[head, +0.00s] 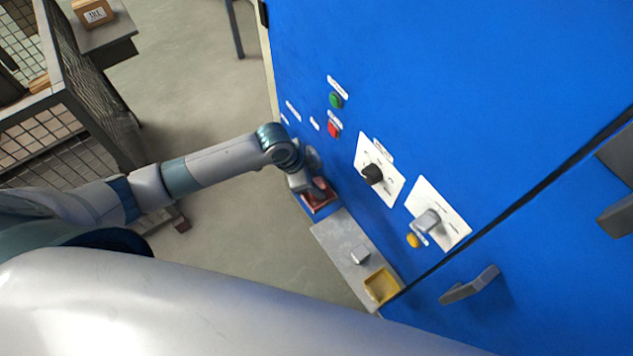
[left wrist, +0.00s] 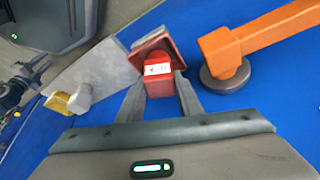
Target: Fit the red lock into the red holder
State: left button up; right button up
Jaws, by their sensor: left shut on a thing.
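The red lock (left wrist: 158,80) has a white label and sits between the two fingers of my left gripper (left wrist: 158,92) in the left wrist view. My left gripper (head: 312,190) is shut on it, low against the blue cabinet in the head view. The red holder (head: 322,206) shows partly under the gripper, and its red walls (left wrist: 150,46) show just beyond the lock in the left wrist view. The lock is at the holder's opening; I cannot tell how deep it sits. My right gripper is not in view.
A grey shelf (head: 333,238) beside the red holder carries a small grey block (head: 360,255) and a yellow holder (head: 381,285). The blue cabinet (head: 480,90) has buttons and knobs. An orange handle (left wrist: 262,32) is close to the gripper. Open floor (head: 240,230) lies left.

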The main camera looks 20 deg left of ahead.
pick_arm(q)
jog(key=shift+f, duration=0.35)
jog(key=o, duration=1.1)
jog(key=shift+c, duration=0.2)
jog(key=shift+r, duration=0.45)
jog(key=b+v, duration=0.1)
jog(key=v, duration=1)
jog(key=shift+r, duration=0.4)
jog(key=shift+a, duration=0.1)
